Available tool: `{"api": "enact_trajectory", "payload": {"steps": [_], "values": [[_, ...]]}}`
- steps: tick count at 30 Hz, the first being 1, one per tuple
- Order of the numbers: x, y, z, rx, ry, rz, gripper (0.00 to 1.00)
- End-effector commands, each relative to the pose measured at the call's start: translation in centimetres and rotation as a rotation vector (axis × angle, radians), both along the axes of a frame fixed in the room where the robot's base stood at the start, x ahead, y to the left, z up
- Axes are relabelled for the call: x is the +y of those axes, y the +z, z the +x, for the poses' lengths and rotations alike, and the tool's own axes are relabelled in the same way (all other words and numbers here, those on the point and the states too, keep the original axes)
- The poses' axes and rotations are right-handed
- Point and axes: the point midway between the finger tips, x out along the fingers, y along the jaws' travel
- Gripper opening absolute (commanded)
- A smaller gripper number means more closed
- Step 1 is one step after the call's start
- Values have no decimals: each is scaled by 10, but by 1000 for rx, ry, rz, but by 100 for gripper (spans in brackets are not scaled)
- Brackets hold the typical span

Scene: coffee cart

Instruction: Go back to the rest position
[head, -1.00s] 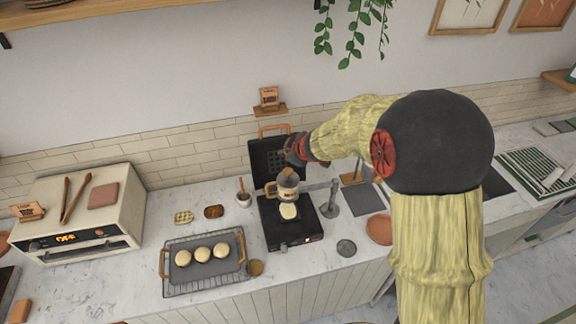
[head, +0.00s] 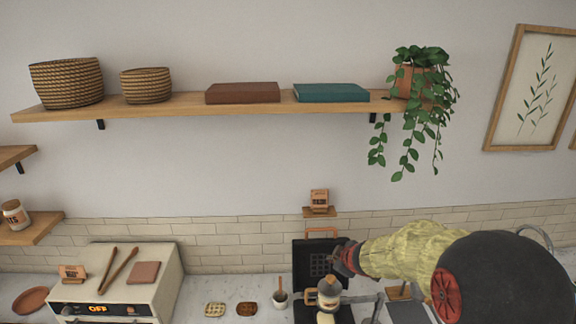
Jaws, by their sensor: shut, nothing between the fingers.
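My gripper (head: 343,258) is at the end of my yellow-sleeved arm, low in the head view and right of centre. It is over the open black waffle iron (head: 309,262), in front of its raised lid. A jar-like dispenser (head: 328,294) stands just below my gripper, over the iron's lower plate. Pale batter (head: 326,318) shows under it at the bottom edge. My gripper is small here and its fingertips are partly hidden, but it looks shut and empty. I cannot tell whether it touches the dispenser.
A wooden shelf (head: 200,105) with baskets, books and a trailing plant (head: 418,80) spans the wall above. A cream toaster oven (head: 115,280) with tongs stands at left. A small cup (head: 281,298) is left of the iron. The counter's front is out of view.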

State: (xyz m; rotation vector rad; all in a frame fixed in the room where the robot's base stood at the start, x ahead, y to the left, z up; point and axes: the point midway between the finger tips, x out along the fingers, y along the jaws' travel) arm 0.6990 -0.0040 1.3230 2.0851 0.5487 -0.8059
Motion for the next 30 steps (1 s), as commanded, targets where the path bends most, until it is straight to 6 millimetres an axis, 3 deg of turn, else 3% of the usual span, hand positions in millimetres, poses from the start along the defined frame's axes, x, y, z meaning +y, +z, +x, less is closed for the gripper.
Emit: {"api": "enact_trajectory", "payload": {"steps": [2,5,9,13,17,21,27,30], "values": [[-19,-9,-6,24,-66,-35,0],[-51,-25,-33,94,-207,-75,0],[-87,-23,-88,177,-423,-94,0],[-100,-27,-156,263,-608,-64,0],[-92,-36,-229,356,-754,14,0],[-68,-52,-295,433,-844,127,0],[-27,-77,-362,485,-888,299,0],[-10,-89,-384,473,-888,379,0]]}}
